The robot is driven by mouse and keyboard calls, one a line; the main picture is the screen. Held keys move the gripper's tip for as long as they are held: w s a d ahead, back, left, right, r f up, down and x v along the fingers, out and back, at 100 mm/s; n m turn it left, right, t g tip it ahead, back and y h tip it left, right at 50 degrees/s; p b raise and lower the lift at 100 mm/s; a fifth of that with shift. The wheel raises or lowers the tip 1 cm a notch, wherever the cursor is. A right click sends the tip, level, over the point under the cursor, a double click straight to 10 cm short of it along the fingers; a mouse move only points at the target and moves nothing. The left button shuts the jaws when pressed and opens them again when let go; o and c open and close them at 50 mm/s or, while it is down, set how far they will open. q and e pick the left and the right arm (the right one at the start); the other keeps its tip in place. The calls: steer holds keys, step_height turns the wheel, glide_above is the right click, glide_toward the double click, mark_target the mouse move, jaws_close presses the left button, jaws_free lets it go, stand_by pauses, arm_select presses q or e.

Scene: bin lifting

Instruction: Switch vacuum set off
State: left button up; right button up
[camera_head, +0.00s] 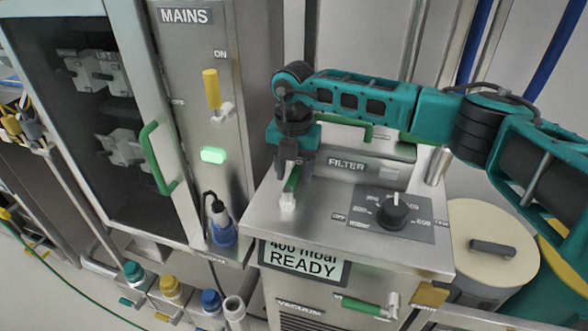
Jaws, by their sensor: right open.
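The vacuum set is a grey metal cabinet (395,257) with a slanted top. Its black rotary knob (395,211) sits on a dark dial plate marked OFF, 200 and 600; its pointer faces roughly away from me. A display (304,263) on the front reads 400 mbar READY. My right gripper (293,168) is open and points down over the left of the top, left of the knob and apart from it. My left gripper is not in view.
A MAINS panel (190,60) has a yellow lever (212,88) near ON and a lit green lamp (213,155). A FILTER housing (349,170) stands behind the dial. A glass-door cabinet with a green handle (158,158) is left; a lidded drum (490,238) is right.

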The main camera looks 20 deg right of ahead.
steer(key=shift+c, duration=0.2)
jaws_close()
